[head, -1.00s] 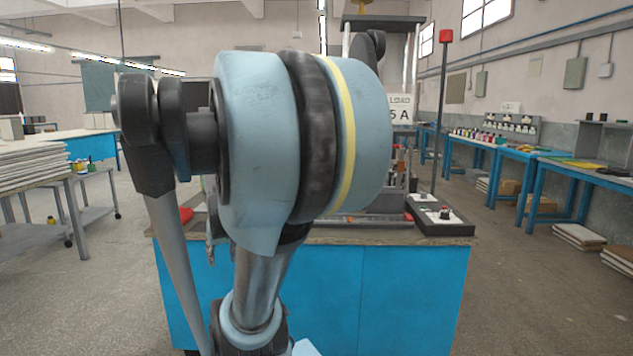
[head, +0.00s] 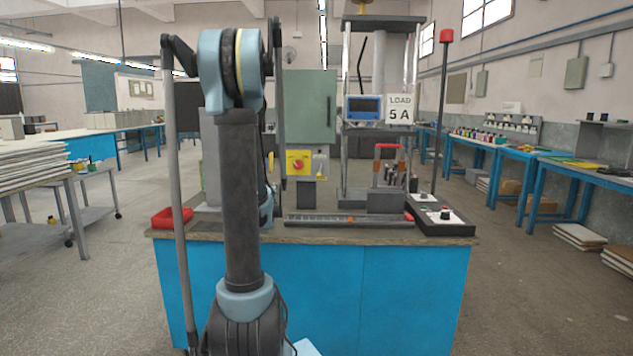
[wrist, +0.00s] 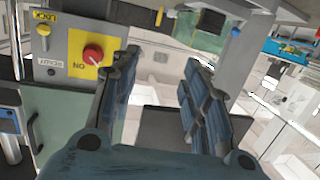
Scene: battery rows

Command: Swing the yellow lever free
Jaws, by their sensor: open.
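A small yellow lever (wrist: 44,30) sits on a grey plate beside a yellow panel (wrist: 82,52) with a red knob (wrist: 93,55). The wrist view shows this upside down, with LOCK and READY labels on the plate. In the head view the yellow panel (head: 299,153) and the grey plate (head: 320,163) are below a green cabinet; the lever is too small there to read its angle. My gripper (wrist: 161,60) is open and empty, its fingers apart, to the right of the red knob in the wrist view. My arm mostly hides it in the head view.
The blue bench (head: 320,290) carries a red tray (head: 171,217), a tall test frame with a LOAD 5 A sign (head: 400,108), a red-handled device (head: 387,195) and a control box (head: 440,219). A red-topped pole (head: 446,37) rises at the right.

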